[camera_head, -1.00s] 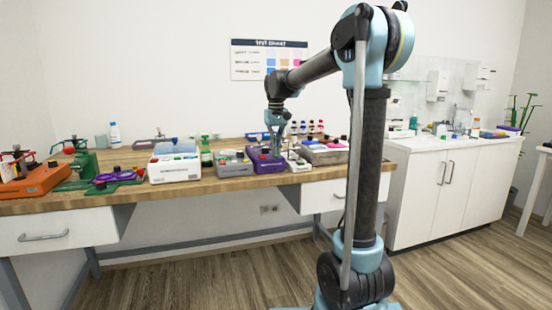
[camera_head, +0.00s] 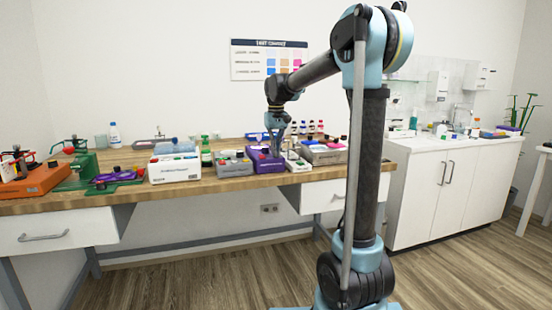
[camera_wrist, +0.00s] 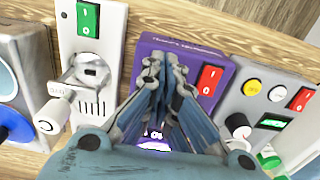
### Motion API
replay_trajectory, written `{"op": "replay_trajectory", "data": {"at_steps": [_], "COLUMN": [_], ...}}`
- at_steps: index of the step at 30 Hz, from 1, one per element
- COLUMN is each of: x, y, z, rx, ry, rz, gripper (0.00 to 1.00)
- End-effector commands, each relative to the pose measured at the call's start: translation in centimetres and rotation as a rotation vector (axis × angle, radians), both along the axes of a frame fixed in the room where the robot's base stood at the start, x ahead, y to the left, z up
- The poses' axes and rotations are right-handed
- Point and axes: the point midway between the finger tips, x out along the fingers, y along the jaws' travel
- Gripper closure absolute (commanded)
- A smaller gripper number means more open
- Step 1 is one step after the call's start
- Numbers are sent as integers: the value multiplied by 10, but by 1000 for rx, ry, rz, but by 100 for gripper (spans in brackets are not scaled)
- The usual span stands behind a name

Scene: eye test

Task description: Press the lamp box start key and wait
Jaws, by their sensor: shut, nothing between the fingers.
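A purple box (camera_head: 262,164) stands on the wooden workbench, and it also shows in the wrist view (camera_wrist: 222,62). It has a red rocker switch (camera_wrist: 210,80) and a small lit purple-white patch (camera_wrist: 153,144) partly hidden by my fingers. Its label is too small to read, so I cannot tell whether it is the lamp box. My gripper (camera_wrist: 162,66) is shut and empty, with its fingertips over the purple box, left of the red rocker. It shows above the box in the head view (camera_head: 277,150). I cannot tell whether the fingertips touch the box.
In the wrist view, a white box (camera_wrist: 97,22) with a green rocker and a silver knob stands left. A grey box (camera_wrist: 262,68) with yellow, white and red buttons stands close on the right. Several other devices crowd the workbench (camera_head: 225,183); its front strip is clear.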

Motion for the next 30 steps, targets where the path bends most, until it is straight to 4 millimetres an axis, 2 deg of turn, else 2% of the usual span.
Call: {"op": "replay_trajectory", "data": {"at_steps": [5, 30], "x": [0, 0], "y": [0, 0], "z": [2, 55], "rx": [0, 0], "ry": [0, 0], "rz": [0, 0], "gripper": [100, 100]}}
